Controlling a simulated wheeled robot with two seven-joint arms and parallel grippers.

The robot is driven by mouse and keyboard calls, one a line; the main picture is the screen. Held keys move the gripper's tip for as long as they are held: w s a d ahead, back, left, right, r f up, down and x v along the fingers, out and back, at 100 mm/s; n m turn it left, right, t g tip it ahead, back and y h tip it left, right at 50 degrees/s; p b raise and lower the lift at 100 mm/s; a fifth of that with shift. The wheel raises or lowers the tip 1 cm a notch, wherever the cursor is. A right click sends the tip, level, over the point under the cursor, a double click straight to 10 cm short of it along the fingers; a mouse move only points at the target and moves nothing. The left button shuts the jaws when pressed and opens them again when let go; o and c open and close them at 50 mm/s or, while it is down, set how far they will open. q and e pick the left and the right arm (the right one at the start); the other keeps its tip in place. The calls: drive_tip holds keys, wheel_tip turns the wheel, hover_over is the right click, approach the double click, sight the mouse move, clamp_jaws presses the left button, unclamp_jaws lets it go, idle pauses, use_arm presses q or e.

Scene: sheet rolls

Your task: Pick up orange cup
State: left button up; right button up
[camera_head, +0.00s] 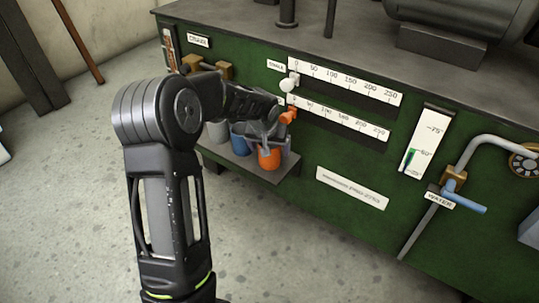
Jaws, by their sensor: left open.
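The orange cup (269,159) stands near the front right of a small dark shelf (266,176) on the green machine. A blue cup (239,143) stands to its left, and a grey cup (217,131) is further left. My left gripper (268,126) is open just above the orange cup, with its fingers pointing down toward the cup's rim. I cannot tell whether the fingers touch the cup. The gripper hides part of the cups behind it. My right gripper is not in view.
The green machine (340,220) stands behind the shelf. A white knob (289,84) and an orange knob (288,116) stick out by the scales close to my left gripper. A pipe with a blue handle (464,205) is at right. The floor in front is clear.

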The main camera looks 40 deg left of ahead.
use_arm(q)
drive_tip(key=c, duration=1.6)
drive_tip(key=shift+r, duration=0.15)
drive_tip(key=shift+s+r+p, duration=0.4)
drive_tip(key=shift+r+p, duration=0.05)
drive_tip(key=shift+p, duration=0.15)
wheel_tip(320, 180, up, 6)
drive_tip(key=p, duration=0.3)
drive_tip(key=s+p, duration=0.2)
drive_tip(key=s, duration=1.7)
drive_tip(key=shift+d+p, duration=0.2)
drive_tip(key=shift+p, duration=0.2)
drive_tip(key=shift+s+f, duration=0.1)
